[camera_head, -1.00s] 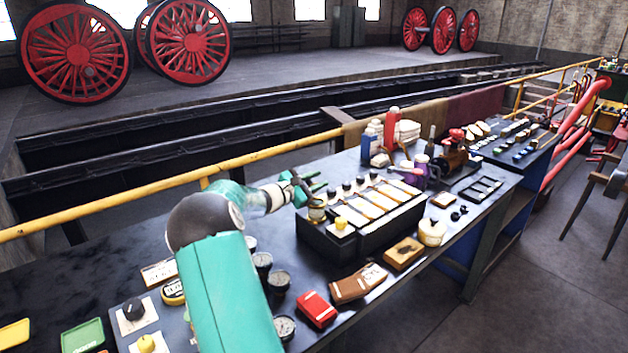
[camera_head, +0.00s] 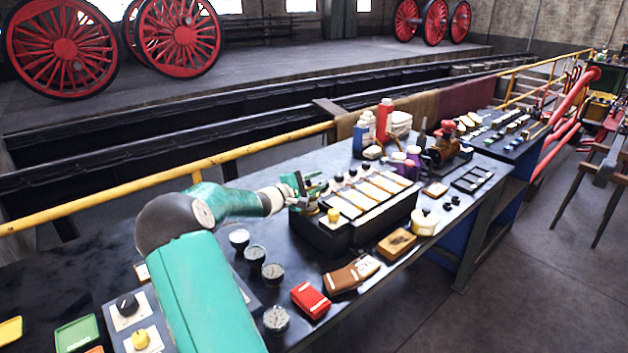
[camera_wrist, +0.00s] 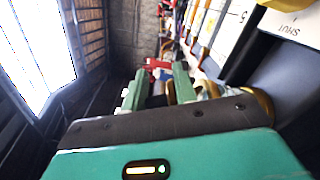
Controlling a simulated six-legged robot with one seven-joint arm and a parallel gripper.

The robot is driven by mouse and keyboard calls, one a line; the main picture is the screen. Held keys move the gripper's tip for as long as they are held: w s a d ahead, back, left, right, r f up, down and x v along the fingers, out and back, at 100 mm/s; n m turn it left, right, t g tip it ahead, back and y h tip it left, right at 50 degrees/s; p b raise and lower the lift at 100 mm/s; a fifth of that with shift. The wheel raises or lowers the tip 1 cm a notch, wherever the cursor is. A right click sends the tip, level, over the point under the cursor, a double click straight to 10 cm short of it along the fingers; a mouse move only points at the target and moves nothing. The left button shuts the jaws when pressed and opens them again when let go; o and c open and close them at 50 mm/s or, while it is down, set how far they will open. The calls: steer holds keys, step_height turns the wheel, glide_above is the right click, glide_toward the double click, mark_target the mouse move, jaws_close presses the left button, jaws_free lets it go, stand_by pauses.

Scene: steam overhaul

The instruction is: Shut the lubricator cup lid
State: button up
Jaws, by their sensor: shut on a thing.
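The lubricator (camera_head: 345,235) is a long black box on the workbench, with a row of pale panels and black knobs on top. Its small brass-rimmed cup stands at the near left end, mostly hidden by my gripper in the head view; a brass rim (camera_wrist: 265,104) shows at the right in the wrist view. My gripper (camera_head: 311,186) is at that end, over the cup, with green fingers (camera_wrist: 158,86) closed on a small part. That part appears to be the cup lid; its angle is hidden.
A yellow knob (camera_head: 333,215) stands close beside the cup. Gauges (camera_head: 273,272), a red box (camera_head: 310,300) and a brown wallet (camera_head: 352,274) lie in front. Bottles (camera_head: 384,118) stand behind. A yellow rail (camera_head: 262,151) runs along the bench's far side.

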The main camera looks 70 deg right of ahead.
steer(key=shift+a+f+m, duration=0.1)
steer(key=shift+f+m, duration=0.1)
steer(key=shift+m, duration=0.3)
steer(key=shift+s+f+m, duration=0.1)
steer(key=shift+f+m, duration=0.05)
steer(key=shift+m, duration=0.25)
stand_by(0.6)
steer(key=o, duration=0.8)
steer(key=shift+a, duration=0.1)
steer(key=shift+s+f, duration=0.1)
steer(key=shift+f, duration=0.05)
